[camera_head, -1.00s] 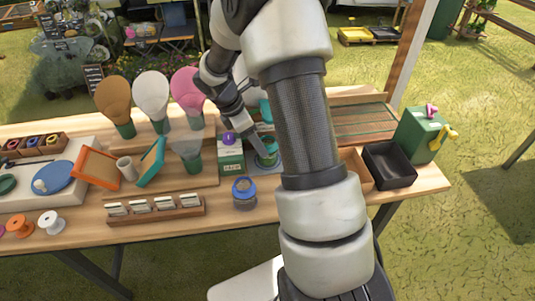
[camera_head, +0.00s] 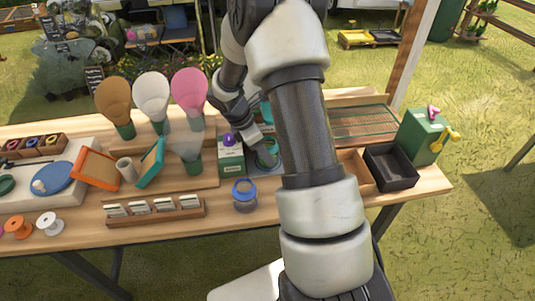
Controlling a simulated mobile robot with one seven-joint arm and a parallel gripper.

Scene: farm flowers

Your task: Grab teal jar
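A teal jar (camera_head: 267,158) stands on a blue-grey mat on the wooden table, right of a green-and-white box with a purple knob (camera_head: 230,152). My arm hides part of the jar. My gripper (camera_head: 264,142) points down at the jar from behind and reaches its top. The fingertips are small and partly hidden, so I cannot tell whether they are open or shut, or whether they touch the jar. Another teal thing (camera_head: 266,111) shows behind, partly covered by my arm.
A black bin (camera_head: 391,167) and a green box (camera_head: 423,136) are at the right. Large bulb shapes (camera_head: 151,97) and a teal frame (camera_head: 150,163) stand to the left.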

